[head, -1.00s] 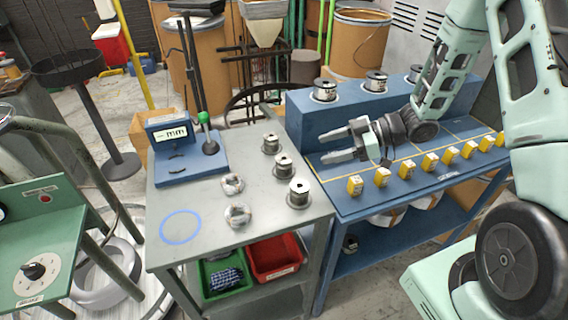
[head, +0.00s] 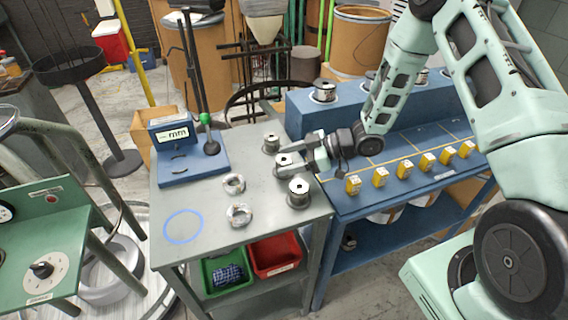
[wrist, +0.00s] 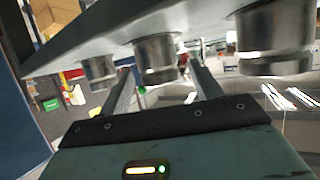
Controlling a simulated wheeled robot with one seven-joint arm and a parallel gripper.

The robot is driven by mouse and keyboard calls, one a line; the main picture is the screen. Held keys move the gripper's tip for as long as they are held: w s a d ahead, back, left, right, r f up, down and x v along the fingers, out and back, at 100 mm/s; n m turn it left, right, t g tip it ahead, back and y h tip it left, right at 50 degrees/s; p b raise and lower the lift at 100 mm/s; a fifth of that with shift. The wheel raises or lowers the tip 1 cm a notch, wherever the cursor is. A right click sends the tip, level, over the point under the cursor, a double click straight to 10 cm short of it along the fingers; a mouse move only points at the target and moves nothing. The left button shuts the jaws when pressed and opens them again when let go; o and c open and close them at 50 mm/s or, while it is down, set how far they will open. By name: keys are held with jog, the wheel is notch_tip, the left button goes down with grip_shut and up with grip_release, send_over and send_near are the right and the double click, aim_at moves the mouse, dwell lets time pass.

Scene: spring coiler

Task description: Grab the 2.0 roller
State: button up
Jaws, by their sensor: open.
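Three metal rollers stand upright in a row on the grey table: a far one (head: 271,144), a middle one (head: 283,163) and a near one (head: 299,192). Any size marking is too small to read, so I cannot tell which is the 2.0 roller. My gripper (head: 287,157) is open, low over the table's right side, its fingers pointing left at the middle roller. In the wrist view, which appears upside down, the middle roller (wrist: 157,58) shows between the two fingers (wrist: 164,82). The other rollers lie outside them. Contact cannot be told.
A blue bench (head: 350,205) with several yellow tags (head: 380,177) adjoins on the right; a raised blue block (head: 300,118) is behind. Two wrapped rings (head: 239,214) and a blue gauge (head: 172,158) are left of the rollers. The blue circle's area (head: 184,227) is clear.

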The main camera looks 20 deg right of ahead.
jog(key=c, duration=1.3)
jog(key=shift+c, duration=0.2)
jog(key=shift+r, duration=0.15)
